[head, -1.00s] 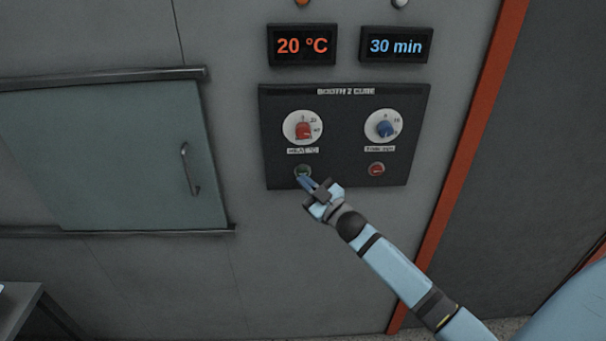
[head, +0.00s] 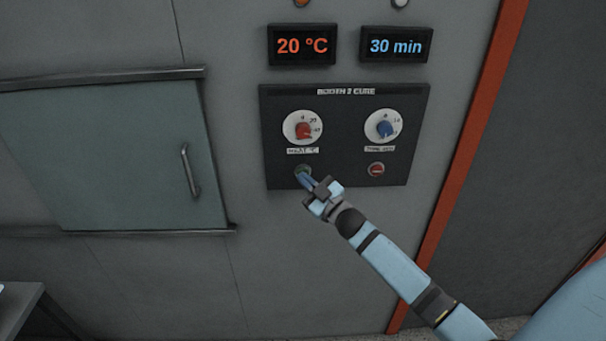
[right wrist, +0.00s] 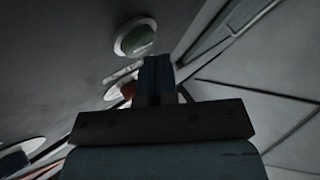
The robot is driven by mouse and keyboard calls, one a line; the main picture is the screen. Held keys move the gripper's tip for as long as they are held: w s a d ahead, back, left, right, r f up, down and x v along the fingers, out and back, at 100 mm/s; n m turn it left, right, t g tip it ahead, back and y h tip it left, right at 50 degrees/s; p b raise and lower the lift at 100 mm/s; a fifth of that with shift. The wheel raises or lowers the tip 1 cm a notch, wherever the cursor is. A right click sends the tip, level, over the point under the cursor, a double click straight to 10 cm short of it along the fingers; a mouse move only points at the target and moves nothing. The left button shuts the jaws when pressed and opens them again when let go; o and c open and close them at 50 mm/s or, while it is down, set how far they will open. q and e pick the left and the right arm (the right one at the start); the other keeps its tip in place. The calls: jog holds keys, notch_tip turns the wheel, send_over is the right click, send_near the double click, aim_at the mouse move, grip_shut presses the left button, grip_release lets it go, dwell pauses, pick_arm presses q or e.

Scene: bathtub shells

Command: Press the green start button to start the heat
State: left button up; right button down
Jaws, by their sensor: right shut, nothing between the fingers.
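The green start button (head: 302,170) is at the lower left of the black control panel (head: 345,165), under the red heat knob (head: 303,130). My right gripper (head: 304,178) is shut and empty, its fingertips at the button's lower edge in the head view. In the right wrist view the green button (right wrist: 138,40) shows above and left of the shut fingertips (right wrist: 155,62). Whether the tips touch the button or the panel I cannot tell. The temperature display (head: 302,45) reads 20 °C and the time display (head: 396,45) reads 30 min. My left gripper is not in view.
A blue time knob (head: 384,129) and a red button (head: 376,169) are on the panel's right half. A sliding door (head: 120,150) with a handle (head: 190,170) is to the left. An orange-red vertical strip (head: 462,160) edges the wall at right.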

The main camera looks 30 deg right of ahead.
jog(key=shift+w+d, duration=0.25)
jog(key=shift+w, duration=0.1)
dwell(0.4)
jog(key=shift+s+a, duration=0.1)
jog(key=shift+s, duration=0.05)
jog(key=shift+s+a, duration=0.35)
jog(key=shift+s, duration=0.25)
jog(key=shift+p, duration=0.3)
jog(key=s+a, duration=0.1)
jog(key=s+p, duration=0.1)
jog(key=s+a, duration=0.1)
jog(key=s, duration=0.1)
jog(key=shift+s+a, duration=0.1)
jog(key=shift+a, duration=0.2)
dwell(0.7)
jog(key=s+a+f+m+g, duration=0.2)
jog(key=s+a+f+g, duration=0.3)
jog(key=s+a+f, duration=0.3)
jog(key=s+a+f+m+g+h+p, duration=0.1)
jog(key=s+a+f+m+g, duration=0.1)
jog(key=s+a+f+g, duration=0.3)
jog(key=s+a+f, duration=0.1)
jog(key=s+f, duration=0.2)
jog(key=s, duration=0.3)
jog(key=s+a+f, duration=0.2)
jog(key=s+f, duration=0.2)
jog(key=s, duration=0.2)
jog(key=shift+f+m, duration=0.3)
jog(key=shift+m, duration=0.1)
